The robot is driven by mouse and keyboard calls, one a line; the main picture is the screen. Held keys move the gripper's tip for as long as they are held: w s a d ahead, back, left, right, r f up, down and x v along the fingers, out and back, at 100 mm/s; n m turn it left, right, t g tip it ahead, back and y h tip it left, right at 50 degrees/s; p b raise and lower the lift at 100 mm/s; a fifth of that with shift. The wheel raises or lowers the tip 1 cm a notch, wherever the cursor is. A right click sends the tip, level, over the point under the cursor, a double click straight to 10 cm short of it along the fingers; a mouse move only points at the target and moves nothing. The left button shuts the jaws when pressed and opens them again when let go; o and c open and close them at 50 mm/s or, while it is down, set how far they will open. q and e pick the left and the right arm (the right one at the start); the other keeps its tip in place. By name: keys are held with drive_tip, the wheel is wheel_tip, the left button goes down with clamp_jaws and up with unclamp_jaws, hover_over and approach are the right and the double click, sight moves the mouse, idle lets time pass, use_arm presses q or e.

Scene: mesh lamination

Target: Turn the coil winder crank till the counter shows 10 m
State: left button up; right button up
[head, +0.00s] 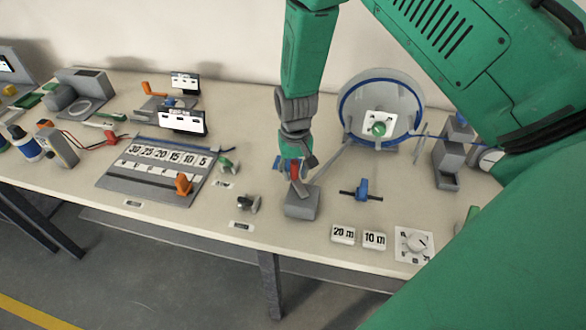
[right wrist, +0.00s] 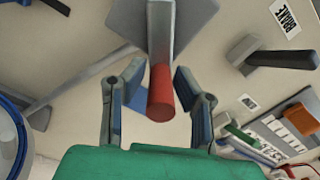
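The coil winder has a round reel (head: 352,112) with a blue rim and a white-and-green hub at the back. A grey block (head: 302,207) stands in front of it, with a grey bar and a red crank handle (head: 294,172). My right gripper (head: 291,163) comes down from above at this handle. In the right wrist view the red handle (right wrist: 160,95) lies between the two fingers of my right gripper (right wrist: 160,92), with gaps on both sides. The gripper looks open. A white dial plate (head: 403,248) has a knob; its reading is too small to tell. My left gripper is out of view.
White "20 m" (head: 343,234) and "10 m" (head: 374,240) tiles lie at the front edge. A blue clamp-like tool (head: 362,190) lies right of the block. My green arm covers the right.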

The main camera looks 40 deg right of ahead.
drive_tip(key=shift+o, duration=0.2)
drive_tip(key=shift+w+r, duration=0.1)
drive_tip(key=shift+d+r, duration=0.1)
drive_tip(key=shift+r, duration=0.1)
wheel_tip(320, 180, up, 11)
drive_tip(key=shift+r, duration=0.15)
idle(1.4)
